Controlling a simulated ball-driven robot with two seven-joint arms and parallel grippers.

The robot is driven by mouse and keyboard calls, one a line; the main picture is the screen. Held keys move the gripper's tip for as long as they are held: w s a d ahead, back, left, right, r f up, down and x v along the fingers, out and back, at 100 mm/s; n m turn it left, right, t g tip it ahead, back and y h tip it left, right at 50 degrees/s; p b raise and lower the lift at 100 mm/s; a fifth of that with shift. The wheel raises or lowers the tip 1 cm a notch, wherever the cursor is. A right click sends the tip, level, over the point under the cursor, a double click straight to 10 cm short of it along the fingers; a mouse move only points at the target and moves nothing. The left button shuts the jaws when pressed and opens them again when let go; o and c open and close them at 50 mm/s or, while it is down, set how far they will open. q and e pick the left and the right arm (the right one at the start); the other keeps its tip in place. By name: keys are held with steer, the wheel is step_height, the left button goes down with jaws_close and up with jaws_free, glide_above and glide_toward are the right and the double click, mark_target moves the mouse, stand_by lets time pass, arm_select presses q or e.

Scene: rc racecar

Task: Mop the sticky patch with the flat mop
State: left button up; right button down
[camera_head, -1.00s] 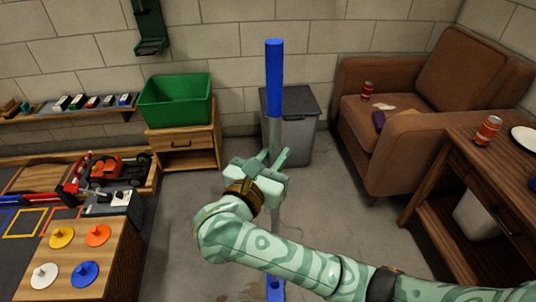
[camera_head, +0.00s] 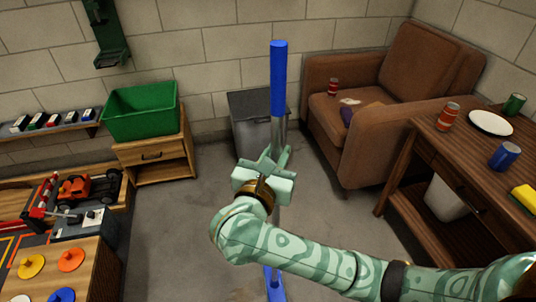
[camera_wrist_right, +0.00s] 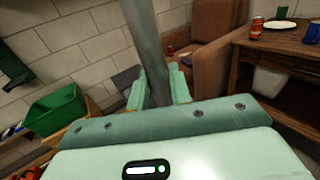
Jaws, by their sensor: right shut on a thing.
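The flat mop (camera_head: 278,80) stands about upright in the middle of the head view, with a blue grip on top, a grey pole and a blue foot at the bottom edge. My right gripper (camera_head: 272,160) is shut on the grey pole, below the blue grip. In the right wrist view the pole (camera_wrist_right: 144,45) runs up between the two fingers (camera_wrist_right: 160,88). A faint brownish mark, possibly the sticky patch (camera_head: 246,292), shows on the floor beside the mop's foot, mostly cut off by the frame edge. My left gripper is not in view.
A grey bin (camera_head: 252,118) stands behind the mop by the wall. A brown armchair (camera_head: 370,150) and a wooden table (camera_head: 440,150) with cans and a plate (camera_head: 490,123) are at right. A green crate (camera_head: 140,112) sits on a cabinet at left. Grey floor between is clear.

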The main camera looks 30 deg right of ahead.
arm_select(q)
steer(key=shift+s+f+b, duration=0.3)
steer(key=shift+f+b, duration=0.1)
steer(key=shift+b, duration=0.15)
arm_select(e)
steer(key=s+d, duration=0.2)
steer(key=d, duration=0.8)
steer(key=s+d, duration=0.2)
steer(key=d, duration=0.7)
steer(key=shift+s+d, duration=0.35)
stand_by(0.4)
steer(key=shift+r, duration=0.1)
